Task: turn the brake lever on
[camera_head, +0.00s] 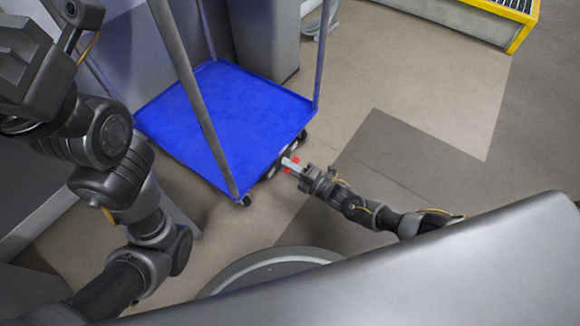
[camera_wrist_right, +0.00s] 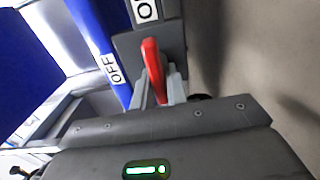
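The brake lever is a red handle (camera_wrist_right: 152,68) on a dark bracket at the cart's edge, in the right wrist view. An "OFF" label (camera_wrist_right: 110,68) is on the blue edge to its left, and a partly cut-off label starting with "O" (camera_wrist_right: 145,10) is above it. My right gripper (camera_wrist_right: 160,90) has its grey fingers on either side of the lever's near end; whether they press on it is unclear. In the head view my right gripper (camera_head: 290,163) is at the cart's near right edge, with small red parts beside the fingers.
The blue cart platform (camera_head: 226,112) has tall grey posts (camera_head: 190,85) and wheels (camera_head: 245,201). Grey cabinets stand behind and left of it. A yellow-edged platform (camera_head: 520,35) is at the top right. The floor (camera_head: 420,75) right of the cart is clear.

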